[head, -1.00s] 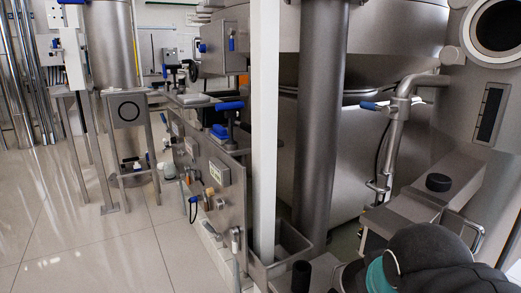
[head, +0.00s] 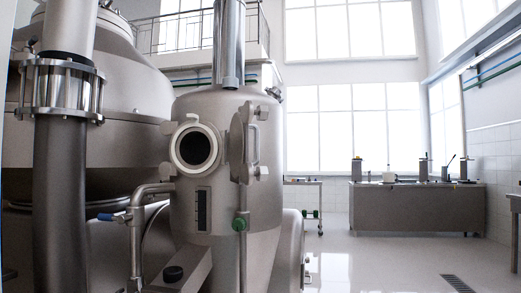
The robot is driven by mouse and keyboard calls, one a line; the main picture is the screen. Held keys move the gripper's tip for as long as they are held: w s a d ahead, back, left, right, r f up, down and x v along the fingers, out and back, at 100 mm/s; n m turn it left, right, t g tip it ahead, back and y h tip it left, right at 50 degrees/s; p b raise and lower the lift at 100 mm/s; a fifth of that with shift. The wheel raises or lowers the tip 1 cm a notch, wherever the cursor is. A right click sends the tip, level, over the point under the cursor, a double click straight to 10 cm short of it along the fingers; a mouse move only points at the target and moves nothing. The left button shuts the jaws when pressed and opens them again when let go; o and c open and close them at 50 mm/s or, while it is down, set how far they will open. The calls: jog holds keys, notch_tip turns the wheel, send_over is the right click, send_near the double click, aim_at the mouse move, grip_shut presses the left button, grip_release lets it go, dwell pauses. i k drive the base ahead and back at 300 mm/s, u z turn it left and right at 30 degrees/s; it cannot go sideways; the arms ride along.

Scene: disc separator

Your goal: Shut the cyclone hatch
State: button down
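The cyclone (head: 225,205) is a grey metal vessel in the middle of the head view. Its round port (head: 195,149) shows a dark opening inside a white ring. The hatch (head: 247,143) stands open, swung out to the right of the port and seen nearly edge-on, with a handle on its face. Clamp lugs sit around the port and at the hatch's edge. My gripper is not in the head view, so its distance from the hatch cannot be told.
A dark vertical pipe (head: 62,190) and a large vessel (head: 140,75) fill the left. A pipe with a blue-handled valve (head: 136,217) stands left of the cyclone. Floor (head: 375,262) is clear at the right, before a grey counter (head: 415,208) with equipment.

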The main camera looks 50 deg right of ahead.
aim_at(237, 138)
jog(key=k, duration=0.65)
jog(key=z, duration=1.8)
jog(key=i, duration=1.35)
jog(key=u, duration=1.3)
jog(key=k, duration=0.95)
jog(key=u, duration=0.3)
